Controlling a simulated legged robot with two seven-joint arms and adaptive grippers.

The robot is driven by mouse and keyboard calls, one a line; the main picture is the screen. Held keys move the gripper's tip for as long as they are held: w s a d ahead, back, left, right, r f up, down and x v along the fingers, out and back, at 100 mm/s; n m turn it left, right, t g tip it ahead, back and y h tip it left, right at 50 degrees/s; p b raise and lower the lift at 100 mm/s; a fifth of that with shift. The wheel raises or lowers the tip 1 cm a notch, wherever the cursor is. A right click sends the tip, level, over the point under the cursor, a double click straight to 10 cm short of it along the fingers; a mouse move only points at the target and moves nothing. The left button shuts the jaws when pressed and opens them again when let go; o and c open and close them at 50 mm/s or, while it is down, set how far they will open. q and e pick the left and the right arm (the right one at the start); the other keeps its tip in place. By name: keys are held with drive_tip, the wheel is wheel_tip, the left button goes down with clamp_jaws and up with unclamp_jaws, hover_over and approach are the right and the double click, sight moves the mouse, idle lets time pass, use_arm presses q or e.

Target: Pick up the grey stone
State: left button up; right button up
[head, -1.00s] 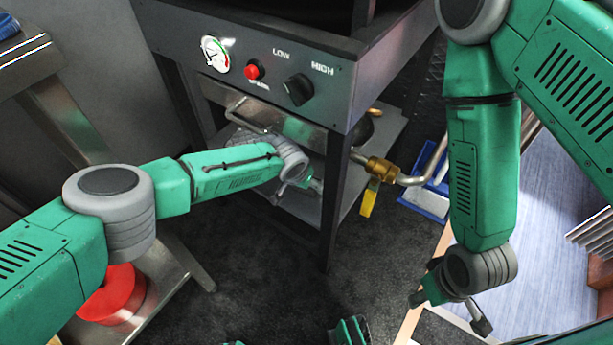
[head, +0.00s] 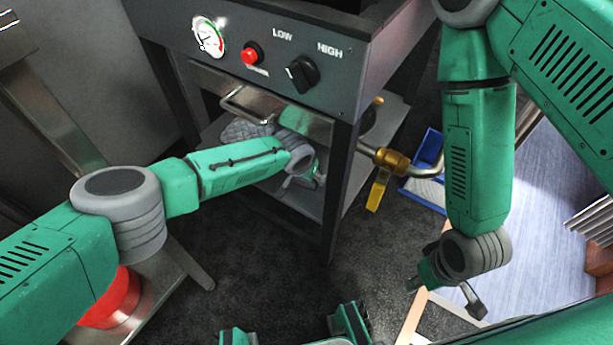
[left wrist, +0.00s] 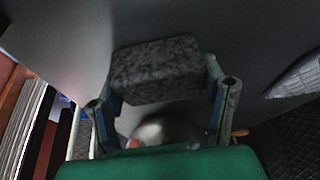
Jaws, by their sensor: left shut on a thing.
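The grey stone (left wrist: 157,70) is a dark speckled block in the left wrist view. It sits between the two fingers of my left gripper (left wrist: 165,98), which is shut on it. In the head view my left gripper (head: 303,183) reaches in under the stove body, and the stone cannot be made out there. My right gripper (head: 447,296) hangs at the lower right of the head view, its finger parts spread apart, with nothing seen between them.
The stove (head: 270,70) has a gauge and knobs, with its leg (head: 340,200) beside my left gripper. A brass valve (head: 388,160) and blue tray (head: 428,190) are to the right. A red object (head: 112,298) is lower left.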

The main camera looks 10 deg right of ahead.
sight(303, 188)
use_arm(q)
drive_tip(key=shift+d, duration=0.1)
drive_tip(key=shift+r+p, duration=0.5)
drive_tip(key=shift+p, duration=0.05)
drive_tip(key=s+a+p, duration=0.1)
drive_tip(key=s+p, duration=0.1)
drive_tip(key=p, duration=0.2)
drive_tip(key=s+a+r+p, duration=0.1)
drive_tip(key=s+a+p, duration=0.1)
drive_tip(key=p, duration=0.2)
drive_tip(key=shift+r+p, duration=0.15)
drive_tip(key=shift+p, duration=0.2)
drive_tip(key=s+a+p, duration=0.7)
drive_tip(key=s+p, duration=0.3)
drive_tip(key=p, duration=0.5)
drive_tip(key=shift+s+a+f, duration=0.2)
drive_tip(key=shift+s+f, duration=0.15)
drive_tip(key=shift+f, duration=0.1)
